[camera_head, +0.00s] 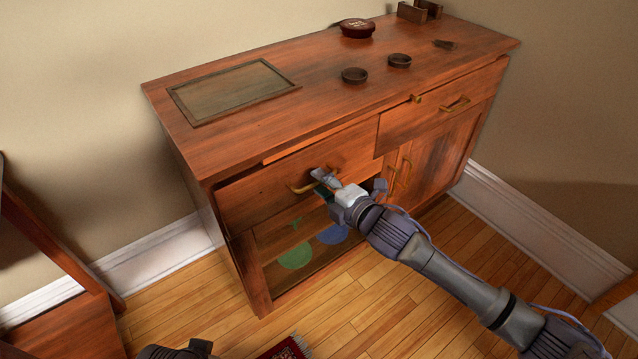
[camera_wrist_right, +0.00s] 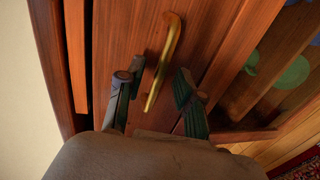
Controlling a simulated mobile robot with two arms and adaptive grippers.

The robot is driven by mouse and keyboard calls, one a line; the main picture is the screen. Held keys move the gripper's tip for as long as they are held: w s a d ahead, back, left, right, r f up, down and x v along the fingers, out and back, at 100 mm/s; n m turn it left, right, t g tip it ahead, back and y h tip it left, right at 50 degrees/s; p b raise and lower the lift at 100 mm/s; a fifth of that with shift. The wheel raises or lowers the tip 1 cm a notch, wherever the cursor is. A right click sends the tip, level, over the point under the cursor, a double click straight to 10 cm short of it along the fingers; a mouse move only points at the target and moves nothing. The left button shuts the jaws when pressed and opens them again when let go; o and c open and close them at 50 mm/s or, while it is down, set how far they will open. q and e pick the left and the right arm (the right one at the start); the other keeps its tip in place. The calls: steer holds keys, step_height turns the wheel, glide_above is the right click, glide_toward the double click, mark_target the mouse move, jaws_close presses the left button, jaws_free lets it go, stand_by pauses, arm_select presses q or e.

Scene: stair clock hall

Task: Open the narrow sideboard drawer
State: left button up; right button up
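The wooden sideboard (camera_head: 230,145) has two drawers side by side below its top. In the right wrist view the handle (camera_wrist_right: 166,55) lies between the two spread fingers, with a gap on both sides.
Two small round dishes (camera_head: 355,75), a red round box (camera_head: 357,28) and a dark flat panel (camera_head: 232,90) are on the top. Below the left drawer is an open compartment with a green disc (camera_head: 296,257) and a blue disc (camera_head: 333,234). The wooden floor in front is mostly clear.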

steer(key=shift+x, duration=0.8)
jaws_close()
